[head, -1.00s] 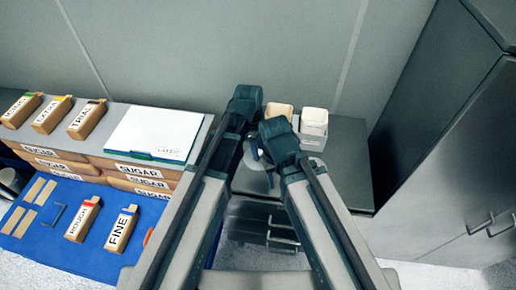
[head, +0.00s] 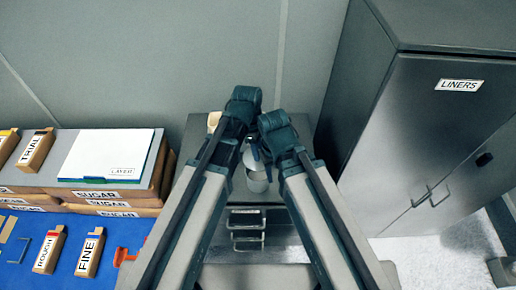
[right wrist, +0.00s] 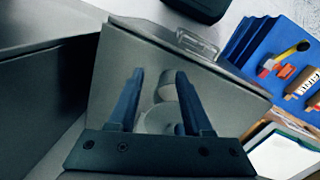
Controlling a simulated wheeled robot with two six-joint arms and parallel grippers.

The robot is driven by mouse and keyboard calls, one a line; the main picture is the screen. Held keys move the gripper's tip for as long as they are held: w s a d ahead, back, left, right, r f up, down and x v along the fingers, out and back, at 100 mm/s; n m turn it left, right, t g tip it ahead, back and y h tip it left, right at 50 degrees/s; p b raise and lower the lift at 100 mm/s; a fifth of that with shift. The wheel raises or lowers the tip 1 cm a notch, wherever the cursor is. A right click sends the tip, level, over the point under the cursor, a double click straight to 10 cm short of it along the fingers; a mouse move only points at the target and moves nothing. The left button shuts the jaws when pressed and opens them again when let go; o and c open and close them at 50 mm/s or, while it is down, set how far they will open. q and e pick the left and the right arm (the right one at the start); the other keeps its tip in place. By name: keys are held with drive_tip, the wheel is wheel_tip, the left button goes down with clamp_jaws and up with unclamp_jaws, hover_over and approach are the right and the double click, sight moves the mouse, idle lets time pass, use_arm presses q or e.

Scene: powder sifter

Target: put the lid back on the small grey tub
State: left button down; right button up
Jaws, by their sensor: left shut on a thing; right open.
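The small grey tub (head: 258,182) stands on the dark worktop between my two forearms in the head view. It also shows in the right wrist view (right wrist: 158,121), between the fingers and partly hidden by them. Whether either gripper touches the tub is unclear.
A cream container (head: 213,121) stands at the back of the worktop (head: 196,133). Drawers with handles (head: 247,229) are below its front. A tall cabinet (head: 420,130) labelled LINERS rises on the right. Sugar boxes (head: 105,196), a white board (head: 110,154) and a blue mat (head: 20,262) lie left.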

use_arm(q)
drive_tip(key=shift+f+b, duration=3.1)
drive_tip(key=shift+f, duration=0.1)
drive_tip(key=shift+f, duration=0.1)
unclamp_jaws()
idle(0.4)
drive_tip(key=shift+r+p, duration=3.45)
drive_tip(key=shift+r, duration=0.1)
drive_tip(key=shift+c, duration=0.2)
